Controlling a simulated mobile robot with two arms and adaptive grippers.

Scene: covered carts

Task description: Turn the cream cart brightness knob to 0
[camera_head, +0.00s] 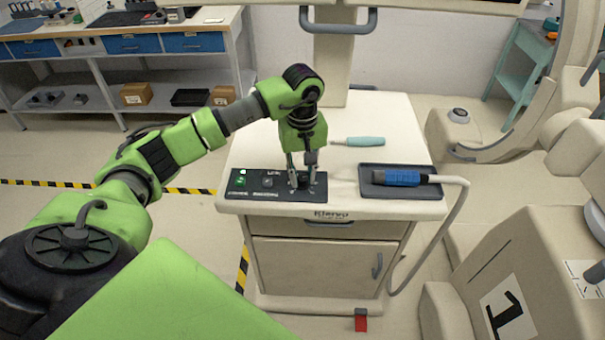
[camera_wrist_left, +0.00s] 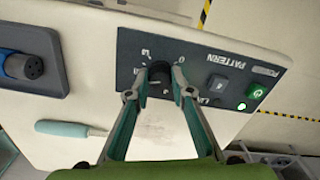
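The cream cart (camera_head: 242,150) stands in front of me with a dark control panel (camera_head: 240,192) on its near left top edge. The dark round knob (camera_wrist_left: 159,72) is at one end of that panel, with a 0 and other scale marks around it. My left gripper (camera_head: 302,178) points down over the knob, one finger on each side. It also shows in the wrist view (camera_wrist_left: 160,78). I cannot tell whether the fingers press on the knob or leave small gaps. The fingers partly hide the knob, and I cannot read its pointer. My right gripper is not in view.
The panel also has a lit green button (camera_wrist_left: 257,91) and a grey switch (camera_wrist_left: 217,84). A grey tray (camera_head: 420,190) holds a blue probe (camera_head: 402,177) with a white cable. A teal-handled tool (camera_head: 363,141) lies behind. A large cream machine (camera_head: 515,275) stands right.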

